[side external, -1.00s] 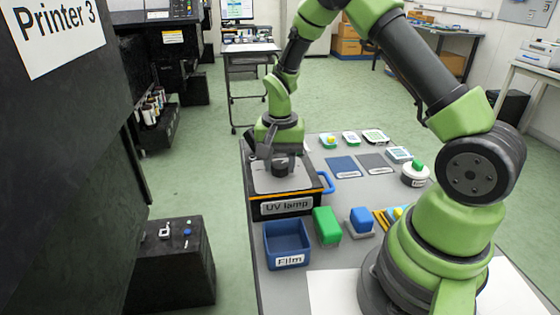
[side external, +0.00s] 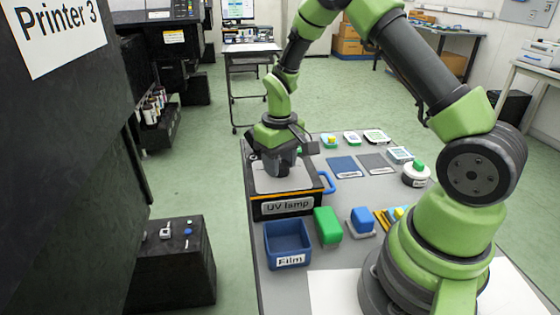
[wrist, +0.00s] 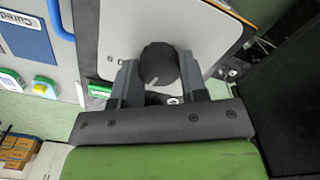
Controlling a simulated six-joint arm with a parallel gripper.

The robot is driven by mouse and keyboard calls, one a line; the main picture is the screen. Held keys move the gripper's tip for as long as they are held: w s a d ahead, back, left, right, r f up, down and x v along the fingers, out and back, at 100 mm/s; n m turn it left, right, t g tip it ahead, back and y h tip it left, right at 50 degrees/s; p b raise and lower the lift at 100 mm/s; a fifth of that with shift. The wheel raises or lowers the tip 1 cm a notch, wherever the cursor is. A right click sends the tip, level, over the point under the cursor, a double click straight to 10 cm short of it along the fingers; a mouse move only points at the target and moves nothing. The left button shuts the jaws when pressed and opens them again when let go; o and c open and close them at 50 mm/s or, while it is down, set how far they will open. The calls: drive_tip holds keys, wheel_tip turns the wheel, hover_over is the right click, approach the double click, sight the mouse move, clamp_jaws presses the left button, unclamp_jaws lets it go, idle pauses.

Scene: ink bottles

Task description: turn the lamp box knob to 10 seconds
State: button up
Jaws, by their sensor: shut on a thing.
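The UV lamp box (side external: 289,206) stands at the left end of the grey table, with a light grey top and an orange stripe. Its round black knob (wrist: 158,64) shows in the wrist view, with a pale pointer line toward its lower right. My gripper (wrist: 157,80) is shut on the knob, one finger on each side. In the side view my gripper (side external: 281,168) points down over the box top and hides the knob. The dial marks are too small to read, and part of the dial is hidden by the gripper.
A blue Film bin (side external: 287,244), a green block (side external: 327,226) and a blue block (side external: 361,220) stand in front of the box. A blue handle (side external: 327,182) sticks out at the box's right side. Flat pads and small items lie farther right.

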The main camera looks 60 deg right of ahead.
drive_tip(key=shift+n, duration=0.7)
drive_tip(key=o, duration=0.9)
wheel_tip(320, 180, up, 10)
